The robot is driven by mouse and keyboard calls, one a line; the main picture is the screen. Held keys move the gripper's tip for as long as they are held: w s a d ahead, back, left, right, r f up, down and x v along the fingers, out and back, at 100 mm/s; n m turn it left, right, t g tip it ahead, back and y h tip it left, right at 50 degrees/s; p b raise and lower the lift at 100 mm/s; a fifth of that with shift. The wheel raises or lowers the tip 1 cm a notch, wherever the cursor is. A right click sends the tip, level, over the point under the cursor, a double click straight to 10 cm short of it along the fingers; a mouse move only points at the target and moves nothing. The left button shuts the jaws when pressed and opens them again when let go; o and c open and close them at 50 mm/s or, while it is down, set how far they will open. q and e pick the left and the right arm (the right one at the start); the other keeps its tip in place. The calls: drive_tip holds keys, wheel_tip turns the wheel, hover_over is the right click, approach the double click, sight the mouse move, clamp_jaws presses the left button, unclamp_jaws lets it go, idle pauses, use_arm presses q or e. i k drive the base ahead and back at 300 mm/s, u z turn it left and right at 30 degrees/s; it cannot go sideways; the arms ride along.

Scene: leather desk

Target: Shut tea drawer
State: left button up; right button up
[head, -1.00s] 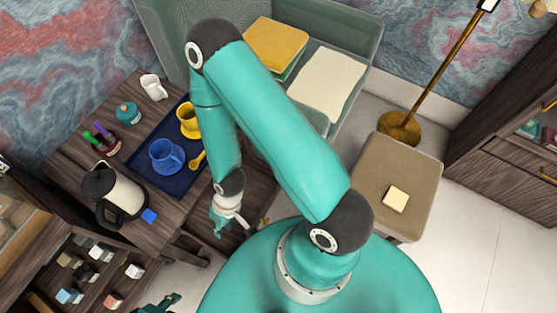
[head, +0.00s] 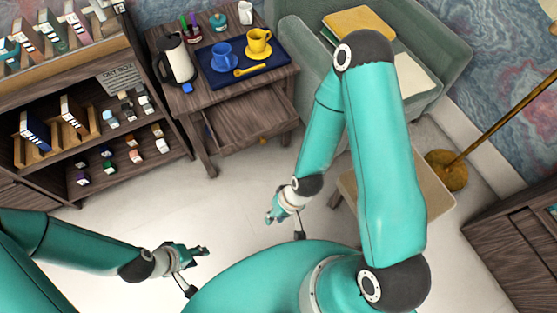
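The tea table (head: 281,80) is dark wood and stands at the upper middle of the head view. Its drawer (head: 248,116) sticks out from under the tabletop on the front side, with its bare wooden inside showing. My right gripper (head: 271,214) is below and right of the drawer, over the floor and clear of it. My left gripper (head: 203,252) is lower left, over the floor and well away from the drawer. Both grippers look empty, but their fingers are too small to tell open from shut.
On the table are a blue tray (head: 222,83) with a blue cup (head: 222,57) and yellow cup (head: 258,42), and a kettle (head: 176,62). A shelf unit (head: 180,146) stands left. A stool (head: 433,195) is right, behind my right arm. Pale floor (head: 215,200) lies clear before the table.

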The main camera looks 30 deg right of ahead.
sight(239, 123)
drive_tip(key=z, duration=0.05)
drive_tip(key=k, duration=0.5)
drive_tip(key=z, duration=0.5)
drive_tip(key=i, duration=1)
drive_tip(key=z, duration=0.45)
drive_tip(key=k, duration=0.6)
drive_tip(key=z, duration=0.25)
drive_tip(key=i, duration=0.5)
drive_tip(key=u, duration=0.05)
